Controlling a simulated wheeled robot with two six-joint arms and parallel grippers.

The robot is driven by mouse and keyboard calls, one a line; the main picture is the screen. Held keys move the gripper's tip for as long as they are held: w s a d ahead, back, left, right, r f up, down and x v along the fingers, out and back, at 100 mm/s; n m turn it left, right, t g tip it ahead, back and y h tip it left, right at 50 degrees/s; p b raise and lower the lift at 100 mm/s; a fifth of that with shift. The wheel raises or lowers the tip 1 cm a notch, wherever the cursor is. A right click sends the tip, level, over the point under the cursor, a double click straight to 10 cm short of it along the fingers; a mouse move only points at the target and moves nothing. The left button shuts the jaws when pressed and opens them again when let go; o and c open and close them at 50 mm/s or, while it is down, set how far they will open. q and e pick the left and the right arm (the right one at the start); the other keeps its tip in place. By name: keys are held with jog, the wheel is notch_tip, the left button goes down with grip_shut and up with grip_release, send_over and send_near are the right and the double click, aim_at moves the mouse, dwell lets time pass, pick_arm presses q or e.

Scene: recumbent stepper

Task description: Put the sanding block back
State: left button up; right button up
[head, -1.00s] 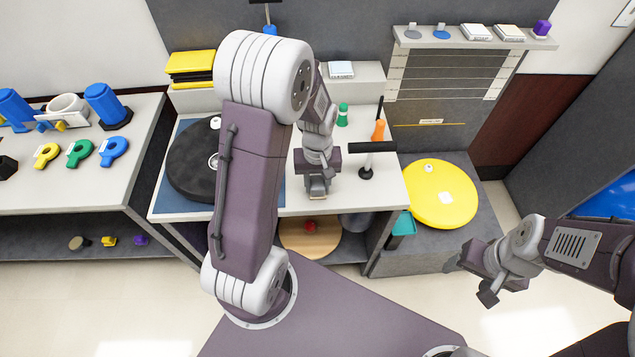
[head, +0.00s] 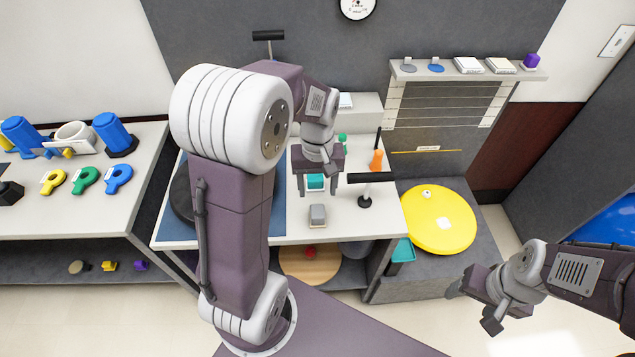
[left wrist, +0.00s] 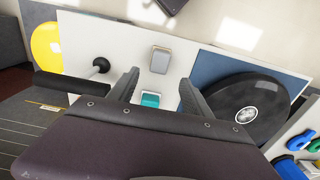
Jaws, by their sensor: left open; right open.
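A grey block with a pale tan underside (head: 318,215), which looks like the sanding block, sits near the front edge of the white worktop (head: 290,228). It also shows in the left wrist view (left wrist: 160,60). My left gripper (head: 319,190) is open and empty, behind the block and apart from it. A small teal block or tray (head: 315,182) lies on the worktop below the gap between the left fingers, and in the left wrist view (left wrist: 150,99) it shows between the fingertips. My right gripper (head: 474,303) is open and empty, off to the right above the floor.
A black T-handled tool (head: 365,195) and an orange cone-like item (head: 377,160) stand right of the block. A blue mat (head: 276,225) with a black disc lies left. A yellow disc (head: 438,220) rests on the grey bench. A wall shelf (head: 465,75) holds small items.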

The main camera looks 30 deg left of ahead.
pick_arm(q)
jog(key=s+d+f+m+t, duration=0.1)
jog(key=s+d+f+m, duration=0.3)
jog(key=s+m, duration=0.2)
jog(key=shift+s+d+f, duration=0.35)
jog(key=shift+s+d, duration=0.05)
jog(key=shift+s, duration=0.7)
jog(key=shift+r+p, duration=0.8)
jog(key=shift+r, duration=0.05)
